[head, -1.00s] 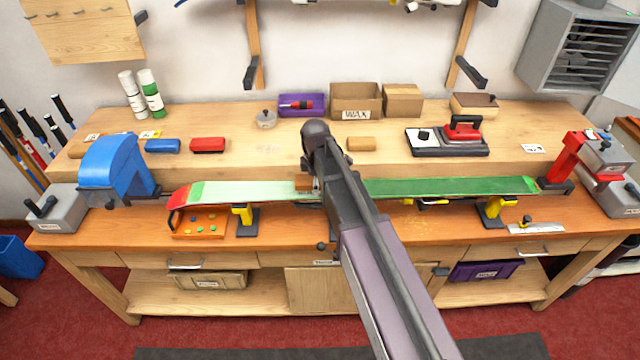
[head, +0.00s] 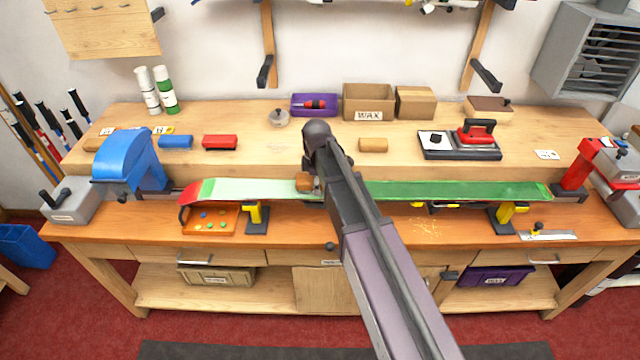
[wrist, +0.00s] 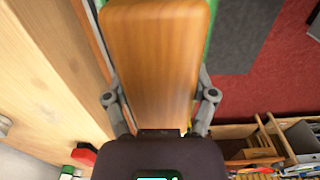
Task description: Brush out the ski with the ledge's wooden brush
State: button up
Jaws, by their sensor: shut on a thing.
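The ski (head: 460,190) lies base up along the bench, clamped near both ends. Its left part is pale, whitish green; its right part is darker, clear green. My gripper (head: 316,184) is over the ski left of its middle, shut on the wooden brush (head: 304,181). The brush is at the ski's surface near the pale part's right end; I cannot tell whether its bristles touch. In the wrist view, the brush's brown wooden back (wrist: 152,60) sits between my two fingers (wrist: 160,97) and hides most of the ski below.
The blue vise (head: 130,162) and red vise (head: 575,175) flank the ski. On the raised ledge are a blue block (head: 175,142), a red block (head: 220,142), a cork-coloured block (head: 373,145) and an iron on its stand (head: 460,145). Orange flecks (head: 425,227) lie on the bench.

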aim_at(301, 178)
jog(key=shift+a+f, duration=0.1)
jog(key=shift+a, duration=0.7)
jog(key=shift+a, duration=0.15)
jog(key=shift+a, duration=1.6)
jog(key=shift+a, duration=0.1)
jog(key=shift+a, duration=1.6)
jog(key=shift+d, duration=0.1)
jog(key=shift+d, duration=1.65)
jog(key=shift+d, duration=0.15)
jog(key=shift+d+f, duration=0.1)
jog(key=shift+d, duration=1.5)
